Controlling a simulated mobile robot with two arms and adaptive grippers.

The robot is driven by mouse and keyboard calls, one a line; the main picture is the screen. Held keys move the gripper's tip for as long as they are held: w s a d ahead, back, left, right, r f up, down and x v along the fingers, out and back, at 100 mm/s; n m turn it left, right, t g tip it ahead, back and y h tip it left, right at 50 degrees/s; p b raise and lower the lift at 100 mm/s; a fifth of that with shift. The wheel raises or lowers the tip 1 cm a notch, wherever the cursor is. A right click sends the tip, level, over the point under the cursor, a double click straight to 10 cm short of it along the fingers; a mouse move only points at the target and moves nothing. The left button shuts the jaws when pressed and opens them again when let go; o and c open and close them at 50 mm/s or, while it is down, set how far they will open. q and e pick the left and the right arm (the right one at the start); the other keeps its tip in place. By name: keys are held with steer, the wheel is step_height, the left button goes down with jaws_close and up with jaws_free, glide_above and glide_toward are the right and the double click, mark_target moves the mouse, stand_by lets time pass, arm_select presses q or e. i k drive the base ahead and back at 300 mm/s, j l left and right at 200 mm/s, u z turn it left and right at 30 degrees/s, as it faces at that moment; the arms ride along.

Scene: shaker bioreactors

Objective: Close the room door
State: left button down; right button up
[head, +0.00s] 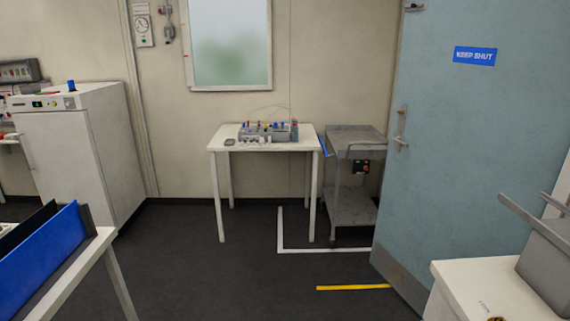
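The room door (470,130) is a light blue panel on the right side of the head view, with a blue sign (475,56) on it reading "KEEP SHUT". It stands swung open into the room, at an angle to the back wall. A metal handle (401,131) is near its left vertical edge, and a grey kick plate (398,285) runs along its bottom. The door frame and opening are not clearly visible. Neither of my grippers is in view.
A grey cart (352,205) stands just left of the door, beside a white table (222,145) with small equipment. A yellow floor strip (352,288) lies near the door's foot. A white table (480,285) is at front right. The middle floor is clear.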

mark_target(483, 90)
steer(key=i+z, duration=0.15)
steer(key=i, duration=0.45)
steer(key=i+z, duration=0.15)
steer(key=i, duration=0.4)
steer(key=i+j+z, duration=0.1)
steer(key=i, duration=0.5)
steer(key=i+j+z, duration=0.15)
steer(key=i, duration=0.45)
steer(key=i+l+z, duration=0.3)
steer(key=i, duration=0.25)
steer(key=i+z, duration=0.3)
steer(key=i, duration=0.2)
